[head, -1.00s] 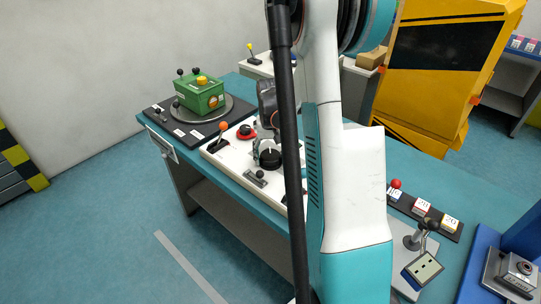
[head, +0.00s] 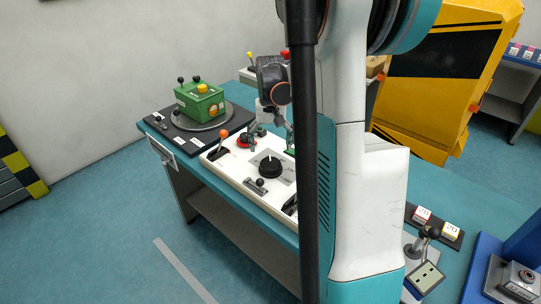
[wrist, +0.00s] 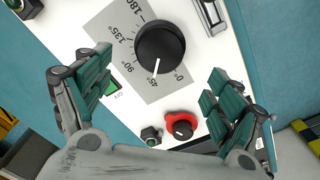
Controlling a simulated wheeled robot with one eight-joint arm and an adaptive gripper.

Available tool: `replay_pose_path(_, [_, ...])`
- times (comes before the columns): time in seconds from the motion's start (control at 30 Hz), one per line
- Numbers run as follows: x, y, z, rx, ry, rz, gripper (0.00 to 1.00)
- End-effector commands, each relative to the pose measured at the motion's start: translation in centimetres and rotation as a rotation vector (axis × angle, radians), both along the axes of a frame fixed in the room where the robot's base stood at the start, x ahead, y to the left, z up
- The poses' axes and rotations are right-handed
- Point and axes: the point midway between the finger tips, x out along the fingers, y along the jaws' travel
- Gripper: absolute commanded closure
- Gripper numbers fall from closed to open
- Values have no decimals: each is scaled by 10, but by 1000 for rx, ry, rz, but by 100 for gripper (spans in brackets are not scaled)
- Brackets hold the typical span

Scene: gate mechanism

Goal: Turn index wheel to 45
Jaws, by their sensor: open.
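The index wheel is a round black knob (wrist: 160,46) on a grey scale plate (wrist: 109,42) marked from 0° to 180°. In the wrist view its white pointer line points at the 45° label or very close to it. In the head view the knob (head: 270,168) stands uncovered on the white panel (head: 228,172). My gripper (wrist: 158,80) is open and empty, its fingers wide apart. In the head view my gripper (head: 273,127) hangs above and behind the knob, apart from it.
A black knob on a red base (wrist: 182,127) and a green button (wrist: 113,88) lie near the fingers. An orange-tipped lever (head: 223,134) and a small slider (head: 257,185) share the panel. A green box (head: 200,100) stands on a turntable at the left.

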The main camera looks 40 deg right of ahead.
Motion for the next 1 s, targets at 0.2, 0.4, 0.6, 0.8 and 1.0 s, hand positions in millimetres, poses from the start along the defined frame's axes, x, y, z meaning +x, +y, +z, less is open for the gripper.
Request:
replay_pose_path(0.2, [0,0,27,0,0,0,15])
replay_pose_path(0.4, [0,0,33,0,0,0,15])
replay_pose_path(0.6, [0,0,32,0,0,0,15])
replay_pose_path(0.8, [0,0,32,0,0,0,15])
replay_pose_path(1.0, [0,0,32,0,0,0,15])
